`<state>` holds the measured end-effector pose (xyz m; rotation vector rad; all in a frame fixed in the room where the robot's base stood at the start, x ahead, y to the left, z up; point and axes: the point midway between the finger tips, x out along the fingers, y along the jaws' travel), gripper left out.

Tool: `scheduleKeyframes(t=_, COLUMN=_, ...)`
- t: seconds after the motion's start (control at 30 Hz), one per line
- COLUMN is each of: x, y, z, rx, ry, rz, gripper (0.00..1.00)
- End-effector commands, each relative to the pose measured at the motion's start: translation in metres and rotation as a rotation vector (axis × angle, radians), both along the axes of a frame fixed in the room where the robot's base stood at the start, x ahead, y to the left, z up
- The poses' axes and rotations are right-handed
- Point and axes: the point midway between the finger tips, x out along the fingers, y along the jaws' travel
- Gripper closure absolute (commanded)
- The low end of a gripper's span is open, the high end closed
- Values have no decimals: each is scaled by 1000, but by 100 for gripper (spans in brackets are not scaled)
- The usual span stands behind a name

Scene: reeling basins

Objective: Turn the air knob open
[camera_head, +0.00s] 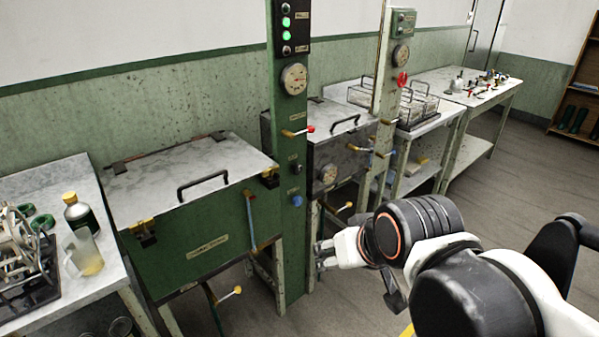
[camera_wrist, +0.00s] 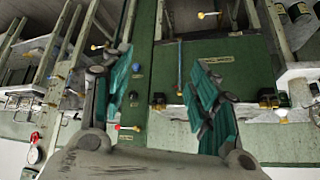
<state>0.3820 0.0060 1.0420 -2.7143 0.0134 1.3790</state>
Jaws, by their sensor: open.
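A green column (camera_head: 288,150) stands beside a green basin and carries several controls. A round blue knob (camera_head: 296,199) sits low on it, below a small black knob (camera_head: 294,168) and a red-tipped lever (camera_head: 298,131). The labels are too small to read, so I cannot tell which one is marked air. The wrist view is upside down and shows the blue knob (camera_wrist: 136,69) close to the left finger as pictured. My gripper (camera_head: 321,255) is open and empty, in front of and below the blue knob, apart from it. Its teal finger pads (camera_wrist: 160,80) are spread wide.
A second column (camera_head: 386,90) and basin stand to the right. A yellow-tipped valve (camera_head: 237,291) sticks out low. Floor is clear at right.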

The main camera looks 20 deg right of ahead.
Motion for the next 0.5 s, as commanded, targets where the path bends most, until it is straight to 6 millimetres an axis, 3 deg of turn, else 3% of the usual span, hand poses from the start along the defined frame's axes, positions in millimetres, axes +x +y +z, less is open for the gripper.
scheduleKeyframes(t=0.2, x=60, y=15, z=14, rx=254, ry=-19, rz=-162, gripper=45)
scheduleKeyframes(t=0.5, x=150, y=25, z=20, rx=640, ry=-25, rz=-398, gripper=45)
